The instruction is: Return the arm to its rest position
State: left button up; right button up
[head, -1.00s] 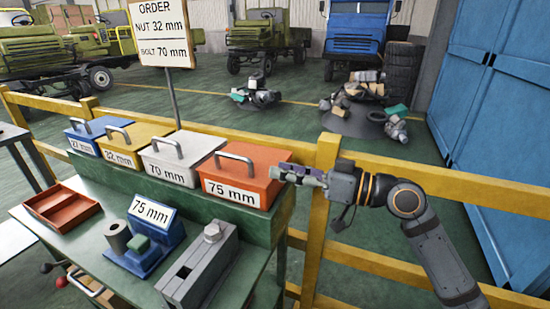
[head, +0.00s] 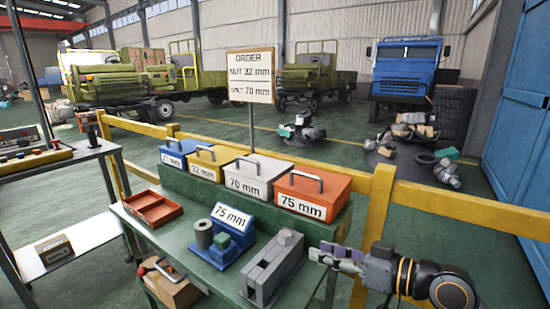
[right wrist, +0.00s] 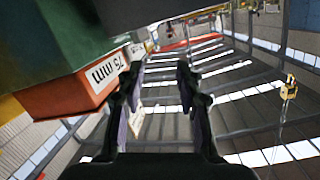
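My right gripper (head: 336,260) is at the right end of the green bench (head: 160,241), in front of the orange 75 mm bin (head: 322,211) and apart from it. Its arm comes in from the lower right. In the right wrist view the two fingers (right wrist: 157,90) stand apart with nothing between them. The orange bin also shows in the right wrist view (right wrist: 62,97), beside the left finger. My left arm and gripper are not in the head view.
White (head: 262,186), yellow (head: 207,173) and blue (head: 172,160) bins stand beside the orange one. A red tray (head: 152,219), a blue 75 mm fixture (head: 240,240) and a grey vise-like block (head: 272,276) are on the bench. A yellow rail (head: 440,203) runs behind.

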jog(key=s+d+f+m+g+h, duration=0.1)
jog(key=s+d+f+h, duration=0.15)
jog(key=f, duration=0.65)
jog(key=s+d+f+m+g+h, duration=0.15)
jog(key=s+f+h, duration=0.25)
jog(key=f, duration=0.5)
jog(key=s+d+f+m+g+h, duration=0.4)
jog(key=s+d+f+h, duration=0.35)
jog(key=s+f, duration=0.45)
jog(key=s+d+f+g, duration=0.1)
jog(key=s+d+f, duration=0.1)
jog(key=f, duration=1.1)
jog(key=s+d+f, duration=0.2)
jog(key=f, duration=1.2)
jog(key=s+f+g, duration=0.1)
jog(key=s+f, duration=1.4)
jog(key=s, duration=0.4)
pick_arm(q)
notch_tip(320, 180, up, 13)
jog(key=p, duration=1.3)
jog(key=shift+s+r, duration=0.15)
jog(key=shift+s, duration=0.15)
pick_arm(e)
notch_tip(320, 180, up, 14)
jog(key=d, duration=0.1)
jog(key=shift+w+f+y, duration=0.2)
jog(key=shift+w+y, duration=0.15)
jog(key=shift+y, duration=0.05)
